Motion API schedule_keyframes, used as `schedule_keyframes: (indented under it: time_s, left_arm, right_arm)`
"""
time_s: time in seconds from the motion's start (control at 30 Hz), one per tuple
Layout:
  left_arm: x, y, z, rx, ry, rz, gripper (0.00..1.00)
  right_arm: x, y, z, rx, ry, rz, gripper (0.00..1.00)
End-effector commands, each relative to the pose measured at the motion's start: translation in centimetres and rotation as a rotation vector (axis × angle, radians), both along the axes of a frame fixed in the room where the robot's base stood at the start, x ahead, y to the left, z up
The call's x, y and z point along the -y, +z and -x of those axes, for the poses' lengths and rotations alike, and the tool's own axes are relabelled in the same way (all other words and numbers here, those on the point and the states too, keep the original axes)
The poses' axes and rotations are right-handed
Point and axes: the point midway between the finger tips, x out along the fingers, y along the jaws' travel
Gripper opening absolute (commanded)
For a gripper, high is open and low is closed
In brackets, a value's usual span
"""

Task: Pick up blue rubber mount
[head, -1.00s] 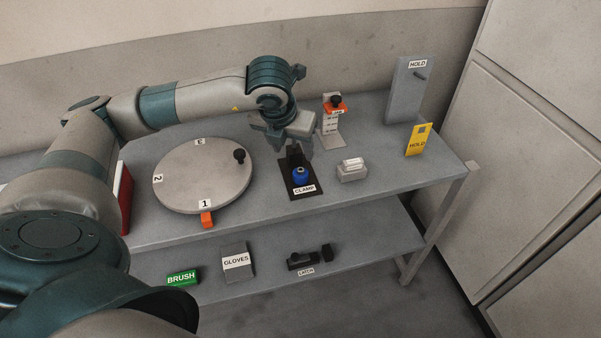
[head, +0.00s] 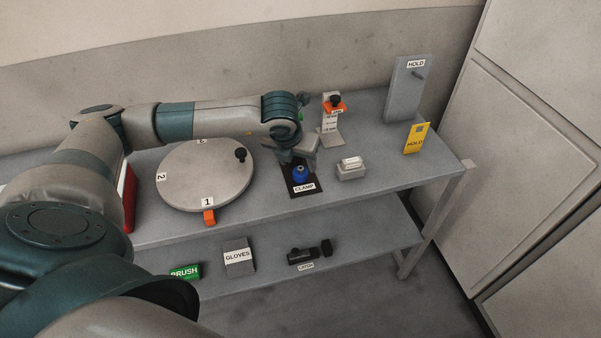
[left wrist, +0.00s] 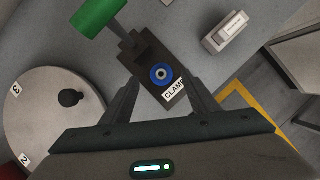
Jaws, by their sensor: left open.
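The blue rubber mount (head: 300,173) sits on the dark plate of the clamp (head: 291,193), labelled CLAMP, on the upper shelf. The left wrist view shows the mount (left wrist: 161,76) from above as a blue ring with a pale centre. My left gripper (left wrist: 163,88) is open, its two fingers on either side of the mount in that view, and I see nothing held between them. In the head view the left gripper (head: 297,154) is just above and behind the mount, its fingertips partly hidden. A green handle (left wrist: 98,16) is at the clamp's far end. My right gripper is out of view.
A round turntable (head: 205,178) with a black knob stands left of the clamp. A small grey block (head: 351,172) is close on its right. Behind are an orange-topped stand (head: 331,125) and a grey HOLD panel (head: 407,92).

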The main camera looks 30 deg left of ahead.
Motion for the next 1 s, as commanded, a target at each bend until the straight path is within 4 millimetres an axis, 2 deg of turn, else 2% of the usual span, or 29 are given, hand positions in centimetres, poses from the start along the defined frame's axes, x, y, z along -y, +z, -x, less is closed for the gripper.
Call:
schedule_keyframes:
  time_s: [0.2,0.4,0.93,1.0]
  left_arm:
    - [0.1,-1.9,-0.3,-0.004,0.001,-0.001,0.55]
    - [-0.1,-4.0,-1.1,-0.002,0.0,0.0,0.55]
    - [-0.1,-4.4,-1.2,0.0,0.0,0.0,0.55]
    - [-0.1,-4.4,-1.2,0.0,0.0,0.0,0.38]
  right_arm:
    - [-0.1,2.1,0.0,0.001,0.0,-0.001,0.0]
    - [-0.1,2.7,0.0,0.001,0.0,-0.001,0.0]
    - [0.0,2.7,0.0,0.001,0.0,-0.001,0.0]
    - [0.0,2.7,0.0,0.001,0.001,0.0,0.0]
